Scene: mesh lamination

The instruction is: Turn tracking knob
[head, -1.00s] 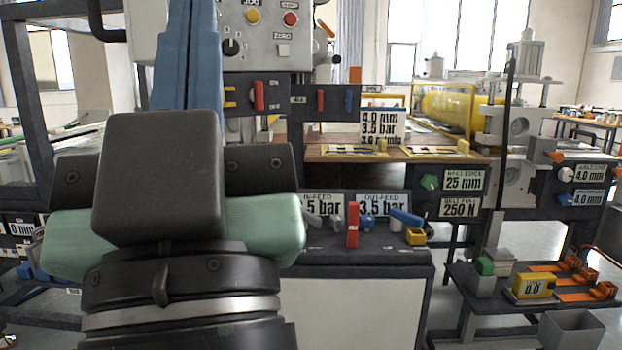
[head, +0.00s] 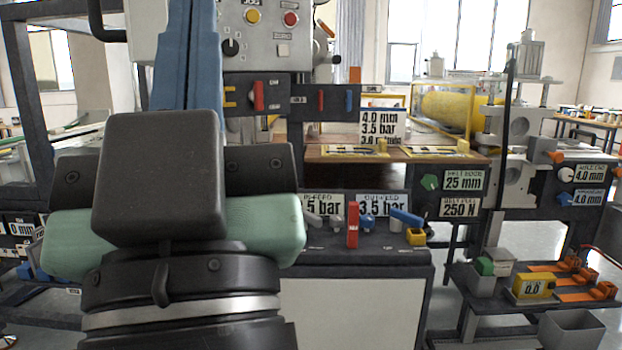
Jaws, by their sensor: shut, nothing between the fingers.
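No knob here carries a label that I can read as tracking. A green knob (head: 430,182) sits left of the "25 mm" sign (head: 463,180), whose small heading looks like belt edge. My gripper (head: 194,35) is at the left, seen from behind. Its two long blue fingers lie side by side, shut and empty, and run up to the top of the picture, so their tips are not clear. My gripper is well left of the green knob and apart from it. My wrist hides part of the machine behind it.
A control panel (head: 265,35) with a black knob (head: 231,47) is beside the fingers. A red lever (head: 352,225) and a blue lever (head: 407,217) rise from the front console. White (head: 566,174) and blue (head: 565,199) knobs are at the right. A low bench (head: 455,270) stands at lower right.

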